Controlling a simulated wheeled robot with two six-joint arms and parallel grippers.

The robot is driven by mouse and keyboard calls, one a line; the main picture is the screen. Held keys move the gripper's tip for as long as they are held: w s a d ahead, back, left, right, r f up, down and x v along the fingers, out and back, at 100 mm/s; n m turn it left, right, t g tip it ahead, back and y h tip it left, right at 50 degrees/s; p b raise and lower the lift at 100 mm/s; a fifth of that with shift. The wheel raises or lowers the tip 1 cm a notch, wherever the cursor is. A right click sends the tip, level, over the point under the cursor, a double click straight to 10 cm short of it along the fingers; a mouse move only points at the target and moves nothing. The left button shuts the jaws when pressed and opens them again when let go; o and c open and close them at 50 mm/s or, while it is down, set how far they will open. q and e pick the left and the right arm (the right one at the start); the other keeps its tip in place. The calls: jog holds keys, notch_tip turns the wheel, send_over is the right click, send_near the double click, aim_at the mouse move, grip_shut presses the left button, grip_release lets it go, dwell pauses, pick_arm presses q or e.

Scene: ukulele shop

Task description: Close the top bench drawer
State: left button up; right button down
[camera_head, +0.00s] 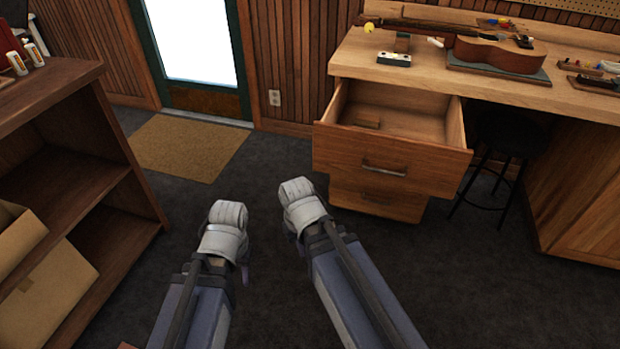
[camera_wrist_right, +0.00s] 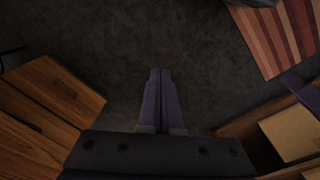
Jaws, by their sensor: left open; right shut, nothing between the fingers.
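The top bench drawer (camera_head: 340,150) is pulled well out from under the workbench (camera_head: 480,75), at the right of the head view. It has a wooden front with a metal handle (camera_head: 384,168), and its inside shows from above. My right gripper (camera_head: 303,208) is left of the drawer front, apart from it. In the right wrist view its fingers (camera_wrist_right: 160,98) are shut together, empty, above the dark floor. Wooden drawer fronts (camera_wrist_right: 50,100) show at the left there. My left gripper (camera_head: 226,228) is open and empty, farther left; its fingers are mostly hidden.
A lower drawer (camera_head: 378,204) sits under the top one. A black stool (camera_head: 500,140) stands right of the drawers. A brown shelf unit (camera_head: 130,180) with boxes is at the left. A ukulele (camera_head: 495,55) lies on the bench. Dark floor between shelf and drawers is clear.

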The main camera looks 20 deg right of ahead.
jog(key=w+d+f+n+t+h+b, duration=0.1)
jog(key=w+d+f+n+h+b, duration=0.2)
jog(key=f+b, duration=0.4)
jog(key=w+d+f+n+t+b, duration=0.1)
jog(key=w+d+f+b, duration=0.2)
jog(key=d+f+b, duration=0.4)
jog(key=w+r+n+t+h, duration=0.55)
jog(key=w+r+n, duration=0.2)
jog(key=n, duration=0.35)
pick_arm(q)
notch_tip(320, 180, down, 17)
pick_arm(e)
jog(key=w+a+r+n+t, duration=0.3)
jog(key=a+r+n+t, duration=0.3)
jog(key=r+n, duration=0.5)
jog(key=shift+w+a+r+n+t, duration=0.2)
jog(key=shift+a+n+t, duration=0.2)
jog(key=shift+n+t, duration=0.35)
jog(key=shift+w, duration=0.1)
